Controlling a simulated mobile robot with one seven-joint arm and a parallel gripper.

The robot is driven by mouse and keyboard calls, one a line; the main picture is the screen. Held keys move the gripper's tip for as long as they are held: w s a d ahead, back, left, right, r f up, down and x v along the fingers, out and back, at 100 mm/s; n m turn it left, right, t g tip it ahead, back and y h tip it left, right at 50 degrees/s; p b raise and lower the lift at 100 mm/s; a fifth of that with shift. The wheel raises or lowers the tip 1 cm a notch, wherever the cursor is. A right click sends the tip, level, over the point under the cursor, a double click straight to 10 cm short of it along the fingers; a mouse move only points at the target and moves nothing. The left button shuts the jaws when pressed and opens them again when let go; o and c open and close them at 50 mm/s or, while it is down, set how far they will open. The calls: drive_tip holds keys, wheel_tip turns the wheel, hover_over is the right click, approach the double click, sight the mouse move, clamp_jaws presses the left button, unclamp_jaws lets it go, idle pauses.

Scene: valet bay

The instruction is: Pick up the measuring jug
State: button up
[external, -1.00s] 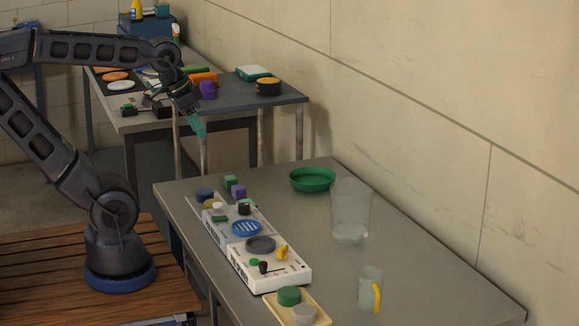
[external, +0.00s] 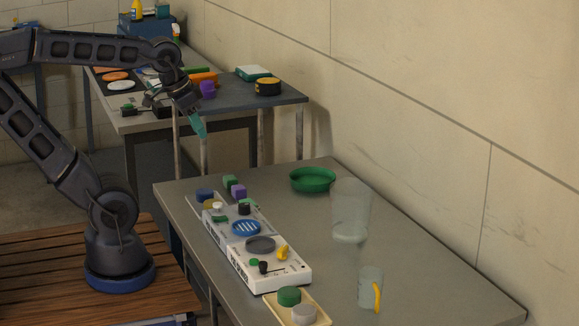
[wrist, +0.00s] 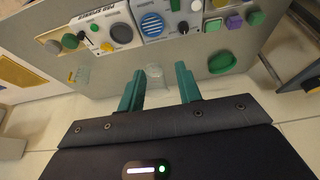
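The measuring jug (external: 369,287) is a small clear vessel with a yellow handle. It stands upright near the front right of the grey table in the external view. A faint clear shape in the wrist view (wrist: 80,75) seems to be the jug, but its outline is hard to make out. My gripper (external: 201,128) has teal fingers and hangs in the air beyond the table's far left end, well away from the jug. In the wrist view my gripper (wrist: 160,85) shows its two fingers apart with nothing held between them.
A larger clear container (external: 351,212) stands behind the jug, with a green bowl (external: 312,180) beyond it. A white panel with knobs (external: 290,278) lies along the table's left side. A cream tray (external: 320,316) holds green and grey round pieces. Table around the jug is clear.

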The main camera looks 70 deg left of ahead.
drive_tip(key=w+d+f+m+t, duration=0.1)
drive_tip(key=w+d+f, duration=0.15)
drive_tip(key=w, duration=0.55)
drive_tip(key=w+d+f+m+t, duration=0.1)
drive_tip(key=w+d+f, duration=0.15)
drive_tip(key=w, duration=0.55)
drive_tip(key=m+t+h, duration=0.2)
drive_tip(key=h, duration=0.1)
approach(352, 214)
drive_tip(key=s+d+r, duration=0.2)
drive_tip(key=d, duration=0.2)
drive_tip(key=x, duration=1)
drive_tip(key=shift+w+f, duration=0.25)
drive_tip(key=shift+w, duration=0.1)
drive_tip(key=shift+c, duration=0.3)
clamp_jaws()
